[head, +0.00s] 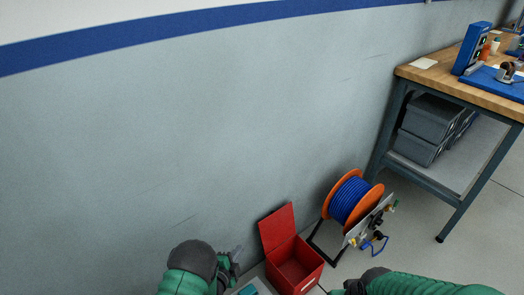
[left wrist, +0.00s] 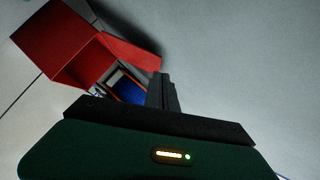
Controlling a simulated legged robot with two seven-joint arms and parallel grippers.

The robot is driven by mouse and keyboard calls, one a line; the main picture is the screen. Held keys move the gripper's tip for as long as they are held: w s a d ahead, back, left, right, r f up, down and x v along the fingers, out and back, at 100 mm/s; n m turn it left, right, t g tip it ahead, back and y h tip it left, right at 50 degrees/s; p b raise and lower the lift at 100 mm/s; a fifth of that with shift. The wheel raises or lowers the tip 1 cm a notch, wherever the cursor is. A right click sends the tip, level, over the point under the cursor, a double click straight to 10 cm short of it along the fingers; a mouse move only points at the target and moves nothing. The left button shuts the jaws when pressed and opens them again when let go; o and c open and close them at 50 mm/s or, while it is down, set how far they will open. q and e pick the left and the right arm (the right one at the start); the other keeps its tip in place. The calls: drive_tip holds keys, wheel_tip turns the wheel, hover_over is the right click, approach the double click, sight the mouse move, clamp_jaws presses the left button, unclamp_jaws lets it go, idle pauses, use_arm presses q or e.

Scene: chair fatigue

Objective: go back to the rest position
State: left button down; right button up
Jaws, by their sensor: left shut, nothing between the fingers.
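My left gripper (head: 236,256) is at the bottom of the head view, left of the open red box and apart from it. Its dark fingers (left wrist: 161,90) are together in the left wrist view, shut with nothing between them. My right arm comes in at the bottom right of the head view. The fingers of its gripper are hidden or cut off by the bottom edge.
The red box (head: 293,268) stands on the floor by the wall, lid raised. Right of it is an orange cable reel (head: 352,200) with blue cable. A wooden-topped workbench (head: 450,80) stands at right, with grey bins (head: 425,140) on its shelf.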

use_arm(q)
drive_tip(key=a+r+n+g+y, duration=0.2)
drive_tip(key=a+r+n+y, duration=0.1)
drive_tip(key=a+r+n, duration=0.3)
drive_tip(key=s+a+r+n+g+y, duration=0.1)
drive_tip(key=s+a+r+n+g, duration=0.15)
drive_tip(key=s+r, duration=0.2)
drive_tip(key=s+a+r+n+g+y, duration=0.1)
drive_tip(key=s+r+n+g, duration=0.1)
drive_tip(key=s+r+n, duration=0.3)
drive_tip(key=s+a+r+n+g, duration=0.1)
drive_tip(key=s+r+n+g, duration=0.1)
drive_tip(key=s, duration=0.7)
drive_tip(key=s+a+r+n+g, duration=0.1)
drive_tip(key=s+r+n+g, duration=0.1)
drive_tip(key=s, duration=0.6)
drive_tip(key=w+p+v, duration=0.2)
drive_tip(key=p+v, duration=1)
drive_tip(key=w+r+p+v, duration=0.1)
drive_tip(key=w+p+v, duration=0.2)
drive_tip(key=p+v, duration=1)
drive_tip(key=shift+p, duration=0.3)
drive_tip(key=shift+s+r, duration=0.1)
